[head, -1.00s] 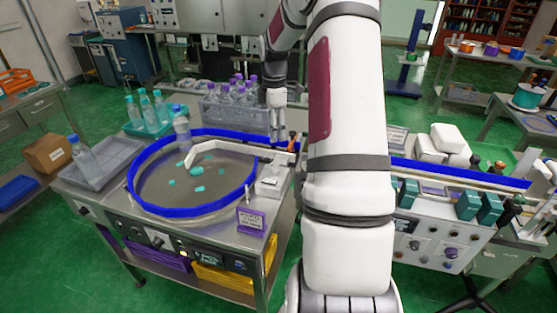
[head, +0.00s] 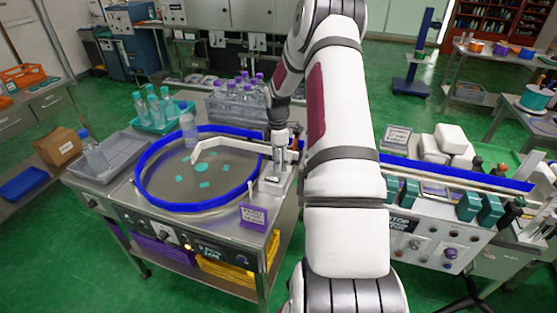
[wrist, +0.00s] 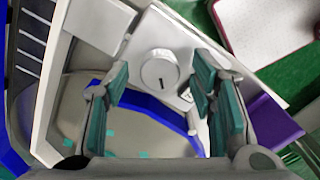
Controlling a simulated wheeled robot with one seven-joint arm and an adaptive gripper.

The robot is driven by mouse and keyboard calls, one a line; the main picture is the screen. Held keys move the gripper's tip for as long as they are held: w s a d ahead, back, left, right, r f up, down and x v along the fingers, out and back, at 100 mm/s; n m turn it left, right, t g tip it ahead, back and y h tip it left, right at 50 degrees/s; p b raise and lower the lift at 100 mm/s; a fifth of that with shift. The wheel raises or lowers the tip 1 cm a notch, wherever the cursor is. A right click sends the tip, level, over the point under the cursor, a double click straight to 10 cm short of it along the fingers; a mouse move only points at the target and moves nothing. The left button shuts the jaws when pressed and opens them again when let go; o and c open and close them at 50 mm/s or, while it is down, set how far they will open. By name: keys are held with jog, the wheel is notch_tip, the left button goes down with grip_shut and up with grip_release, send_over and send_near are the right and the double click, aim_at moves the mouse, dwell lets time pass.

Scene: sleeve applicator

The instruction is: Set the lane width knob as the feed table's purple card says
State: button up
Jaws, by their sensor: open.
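The purple card (head: 253,216) stands at the front right corner of the feed table (head: 240,243); its writing is too small to read. In the wrist view a round pale knob (wrist: 159,69) with a short dark mark sits on a light grey block (wrist: 150,40), which I take to be the lane width knob. My gripper (wrist: 161,75) is open, its teal-padded fingers on either side of the knob in the picture, with no visible contact. In the head view my gripper (head: 279,158) is over the block, and the knob is hidden there.
The round dish with a blue rim (head: 195,209) holds teal pieces and a bottle (head: 188,131). A crate of purple-capped bottles (head: 238,105) stands behind it. A blue-edged conveyor (head: 450,173) runs off right. A purple edge (wrist: 265,125) lies right of the fingers in the wrist view.

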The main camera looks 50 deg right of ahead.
jog(key=shift+f, duration=0.1)
jog(key=shift+c, duration=0.6)
jog(key=c, duration=1)
